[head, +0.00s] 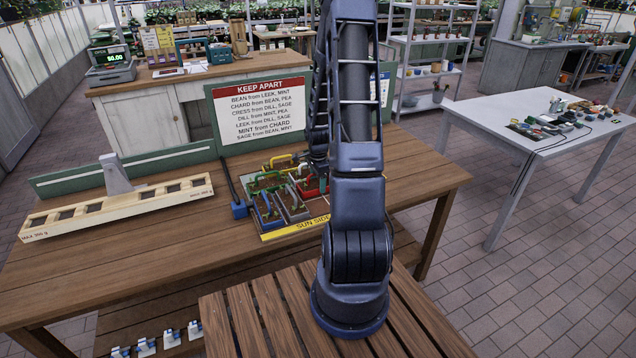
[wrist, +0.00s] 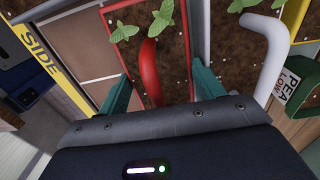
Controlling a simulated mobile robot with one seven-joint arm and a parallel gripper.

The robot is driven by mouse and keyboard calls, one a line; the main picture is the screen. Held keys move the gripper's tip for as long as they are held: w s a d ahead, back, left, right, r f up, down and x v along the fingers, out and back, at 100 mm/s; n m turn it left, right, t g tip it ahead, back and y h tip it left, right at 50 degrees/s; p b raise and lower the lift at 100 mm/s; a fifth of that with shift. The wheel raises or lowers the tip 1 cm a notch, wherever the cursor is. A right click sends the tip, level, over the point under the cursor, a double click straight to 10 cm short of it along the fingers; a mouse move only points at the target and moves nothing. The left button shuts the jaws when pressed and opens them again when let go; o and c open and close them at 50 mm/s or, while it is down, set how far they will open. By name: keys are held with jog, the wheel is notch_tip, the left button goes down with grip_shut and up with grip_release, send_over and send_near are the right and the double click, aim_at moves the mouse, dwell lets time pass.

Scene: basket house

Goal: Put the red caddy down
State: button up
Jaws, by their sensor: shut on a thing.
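The red caddy (head: 313,187) is at the right part of the planter tray on the table, partly hidden behind my arm. In the wrist view the red caddy (wrist: 186,60) shows red walls, dark soil, green seedlings and a red arched handle. My gripper (wrist: 160,88) has its teal fingers on either side of this handle, shut on the caddy. I cannot tell whether the caddy's bottom touches the tray. The tray's yellow "SUN SIDE" edge (head: 296,228) faces me; this edge (wrist: 52,65) runs along the left in the wrist view.
Blue, green, grey and yellow-handled caddies crowd the tray's left. A KEEP APART sign (head: 260,110) stands behind. A wooden balance rack (head: 120,207) is at left. The table's right end is clear.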

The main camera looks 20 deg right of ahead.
jog(key=shift+f, duration=0.3)
jog(key=o, duration=0.9)
jog(key=shift+c, duration=0.2)
jog(key=shift+r, duration=0.1)
notch_tip(320, 180, up, 12)
jog(key=shift+r, duration=0.1)
jog(key=s+a+r+n+t, duration=0.1)
jog(key=s+a+r+n, duration=0.15)
jog(key=r, duration=0.35)
jog(key=s+a+r+n, duration=0.2)
jog(key=a+r+n, duration=0.1)
jog(key=r, duration=0.2)
jog(key=s+a+r+n+t, duration=0.1)
jog(key=s+a+r+n, duration=0.3)
jog(key=s, duration=0.6)
jog(key=s+a+r+n+t, duration=0.2)
jog(key=s+a+r+n, duration=0.2)
jog(key=s+r+n, duration=0.4)
jog(key=s+r, duration=0.1)
jog(key=s, duration=0.2)
jog(key=shift+a+r+t, duration=0.15)
jog(key=shift+r+t, duration=0.15)
jog(key=shift+n, duration=0.25)
